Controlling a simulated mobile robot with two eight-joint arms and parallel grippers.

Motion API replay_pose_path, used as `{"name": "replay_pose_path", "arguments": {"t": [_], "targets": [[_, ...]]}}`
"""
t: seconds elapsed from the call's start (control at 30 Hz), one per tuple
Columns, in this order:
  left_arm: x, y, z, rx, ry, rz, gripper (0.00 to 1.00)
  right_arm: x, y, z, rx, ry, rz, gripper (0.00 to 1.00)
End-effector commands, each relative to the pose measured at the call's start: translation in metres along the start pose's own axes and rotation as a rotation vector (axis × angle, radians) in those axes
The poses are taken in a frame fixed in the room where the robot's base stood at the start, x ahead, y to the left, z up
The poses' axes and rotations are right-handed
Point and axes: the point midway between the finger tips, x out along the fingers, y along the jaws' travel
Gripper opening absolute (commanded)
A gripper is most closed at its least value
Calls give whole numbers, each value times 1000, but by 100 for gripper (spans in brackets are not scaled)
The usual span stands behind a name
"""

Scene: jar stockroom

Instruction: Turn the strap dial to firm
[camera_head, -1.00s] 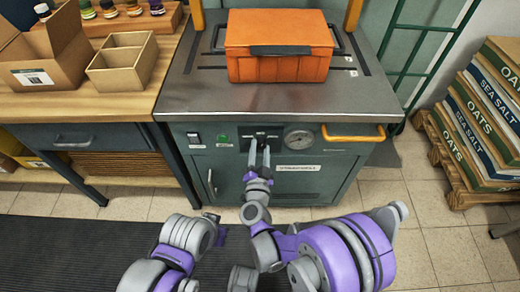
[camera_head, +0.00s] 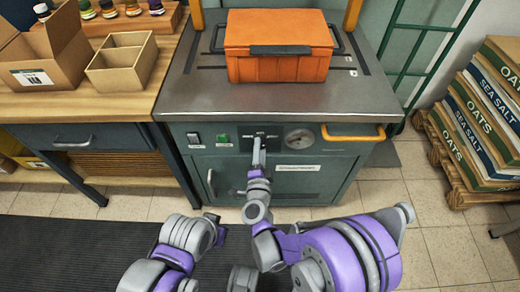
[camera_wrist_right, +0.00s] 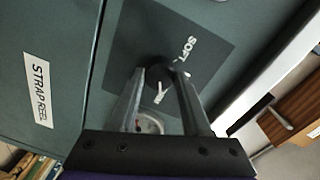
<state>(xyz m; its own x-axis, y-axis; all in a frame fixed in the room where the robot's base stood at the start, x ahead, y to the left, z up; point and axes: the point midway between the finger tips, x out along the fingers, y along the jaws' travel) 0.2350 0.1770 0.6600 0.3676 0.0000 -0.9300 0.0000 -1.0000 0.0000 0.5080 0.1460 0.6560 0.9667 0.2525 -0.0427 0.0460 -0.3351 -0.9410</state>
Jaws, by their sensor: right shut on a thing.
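The strap dial (camera_wrist_right: 159,72) is a small dark knob on a dark square plate on the cabinet front. My right gripper (camera_head: 259,146) is shut on it; in the right wrist view the two fingertips (camera_wrist_right: 161,78) sit on either side of the knob. The dial's pointer cannot be made out. In the head view the gripper hides the dial. The end of my left arm (camera_head: 220,235) is low in the head view, away from the cabinet; its jaws are unclear.
The front panel (camera_head: 288,145) also has a switch (camera_head: 194,138), a green button (camera_head: 223,139), a gauge (camera_head: 298,138) and an orange handle (camera_head: 353,133). An orange crate (camera_head: 280,68) stands on top. Stacked sacks (camera_head: 490,120) lie at the right. Floor in front is clear.

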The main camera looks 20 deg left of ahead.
Motion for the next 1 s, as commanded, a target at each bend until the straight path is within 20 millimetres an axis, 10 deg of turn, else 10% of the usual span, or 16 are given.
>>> {"name": "replay_pose_path", "arguments": {"t": [0.4,0.43,0.6,1.0], "targets": [[0,0,0,0,0,0,0,0,0,0,11,-1,1,0],[0,0,0,0,0,0,0,0,0,0,11,-1,1,50],[0,0,0,0,0,0,0,0,0,0,10,-1,0,78],[-2,0,0,0,0,0,0,-10,0,0,9,-2,0,78]]}}
